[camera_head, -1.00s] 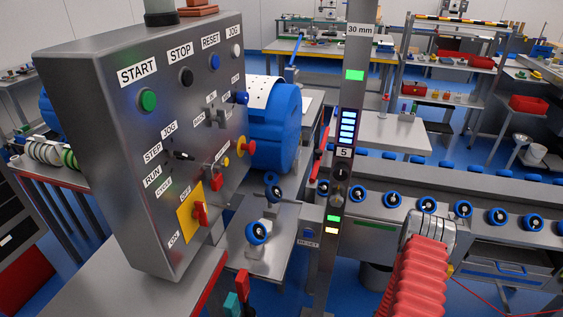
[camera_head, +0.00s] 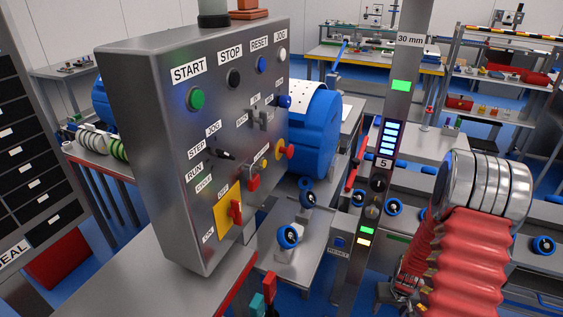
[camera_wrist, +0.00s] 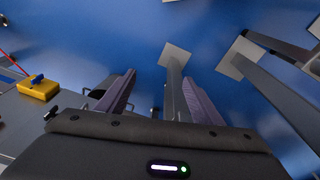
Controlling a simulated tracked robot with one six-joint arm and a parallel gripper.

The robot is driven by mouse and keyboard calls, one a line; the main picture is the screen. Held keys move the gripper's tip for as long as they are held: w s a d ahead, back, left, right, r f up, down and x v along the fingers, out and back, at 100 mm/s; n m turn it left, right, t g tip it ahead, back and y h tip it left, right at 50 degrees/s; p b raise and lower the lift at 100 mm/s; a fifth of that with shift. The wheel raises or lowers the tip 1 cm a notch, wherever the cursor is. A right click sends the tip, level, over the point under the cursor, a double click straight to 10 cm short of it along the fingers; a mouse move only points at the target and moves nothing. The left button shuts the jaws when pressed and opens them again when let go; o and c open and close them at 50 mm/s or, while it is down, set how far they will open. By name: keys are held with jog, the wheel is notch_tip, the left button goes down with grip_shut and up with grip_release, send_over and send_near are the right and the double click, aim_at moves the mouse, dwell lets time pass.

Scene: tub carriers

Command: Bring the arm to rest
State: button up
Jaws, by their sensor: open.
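In the wrist view my gripper (camera_wrist: 161,74) is open. Its two purple-grey fingers stand apart with nothing held between them. Beyond them are a blue floor and grey metal legs with flat foot plates. In the head view my arm, in its red ribbed sleeve with a silver ribbed joint, rises at the lower right, in front of the roller conveyor. I cannot clearly make out my gripper in that view.
A grey control panel (camera_head: 150,150) with buttons and switches stands at the left centre. A grey post (camera_head: 398,110) with lit displays stands between it and my arm. The wrist view shows a yellow box (camera_wrist: 38,90) at the left.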

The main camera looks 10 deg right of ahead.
jog(key=s+a+r+n+t, duration=0.1)
jog(key=s+a+r, duration=0.3)
jog(key=a+r, duration=0.4)
jog(key=s+a+r+n+t, duration=0.1)
jog(key=s+a+r, duration=0.3)
jog(key=r, duration=1.6)
jog(key=s+a+r+n+t, duration=0.1)
jog(key=s+a+r, duration=0.3)
jog(key=a+r, duration=0.9)
jog(key=shift+s+r+t+y, duration=0.25)
jog(key=shift+r+t+y, duration=0.15)
jog(key=shift+r+t, duration=0.25)
jog(key=shift+d, duration=0.1)
